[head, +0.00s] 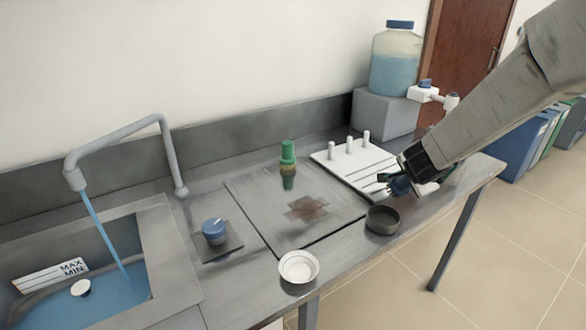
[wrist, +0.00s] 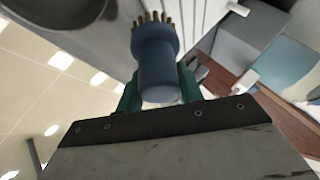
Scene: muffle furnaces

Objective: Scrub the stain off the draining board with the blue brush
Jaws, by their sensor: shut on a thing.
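The brown stain (head: 307,208) lies on the grey draining board (head: 335,225), right of the sink. My gripper (head: 398,184) is at the right end of the counter, over the front edge of the white pegged rack and apart from the stain. It is shut on the blue brush (wrist: 157,62), whose tan bristles show at the top of the wrist view. The brush's blue body also shows at the gripper in the head view, partly hidden by the fingers.
A dark round dish (head: 382,220) sits near my gripper and a white bowl (head: 298,266) at the front edge. A blue knob (head: 214,231) is left of the board. Water runs from the tap (head: 120,135) into the sink. A blue-filled jar (head: 396,60) stands at the back right.

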